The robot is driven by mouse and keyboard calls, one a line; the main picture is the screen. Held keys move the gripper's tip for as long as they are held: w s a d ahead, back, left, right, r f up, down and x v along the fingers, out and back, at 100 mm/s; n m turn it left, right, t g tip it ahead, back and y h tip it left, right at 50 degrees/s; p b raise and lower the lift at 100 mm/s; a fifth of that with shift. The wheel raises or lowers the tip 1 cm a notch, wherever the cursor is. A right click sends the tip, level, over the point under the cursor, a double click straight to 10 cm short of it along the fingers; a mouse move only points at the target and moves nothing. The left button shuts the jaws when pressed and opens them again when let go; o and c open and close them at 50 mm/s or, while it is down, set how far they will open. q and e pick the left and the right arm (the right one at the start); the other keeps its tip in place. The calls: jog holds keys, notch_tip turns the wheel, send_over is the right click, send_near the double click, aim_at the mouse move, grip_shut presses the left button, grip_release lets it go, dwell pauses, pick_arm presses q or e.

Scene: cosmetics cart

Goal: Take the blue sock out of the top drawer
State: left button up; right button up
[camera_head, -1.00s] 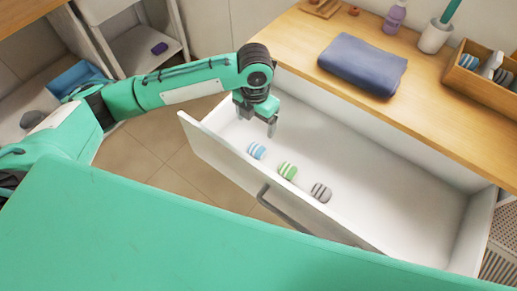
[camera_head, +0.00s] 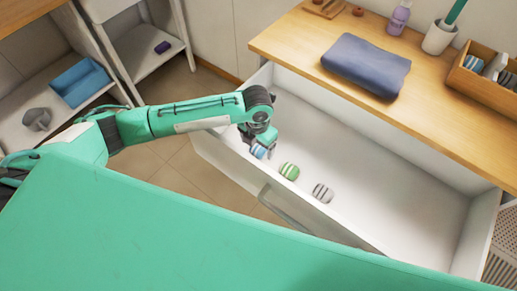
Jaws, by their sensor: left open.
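The blue sock (camera_head: 258,151) is a small rolled bundle with white stripes, lying in the left end of the open white top drawer (camera_head: 400,190). My left gripper (camera_head: 262,147) is down in the drawer right at the blue sock, open, with its fingers partly hiding it. I cannot tell whether the fingers touch the sock. A green striped sock (camera_head: 289,171) and a grey striped sock (camera_head: 322,193) lie in a row to the right of it. My right gripper is not in view.
The wooden top (camera_head: 290,40) behind the drawer holds a folded blue towel (camera_head: 366,65), a purple bottle (camera_head: 398,18), a white cup (camera_head: 439,37) and a wooden box (camera_head: 482,82). Shelves at the left hold a blue bin (camera_head: 80,82). The drawer's right part is empty.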

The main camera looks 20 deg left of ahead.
pick_arm(q)
jog(key=shift+f, duration=0.8)
jog(key=c, duration=1.1)
jog(key=shift+o, duration=0.2)
jog(key=shift+r, duration=0.15)
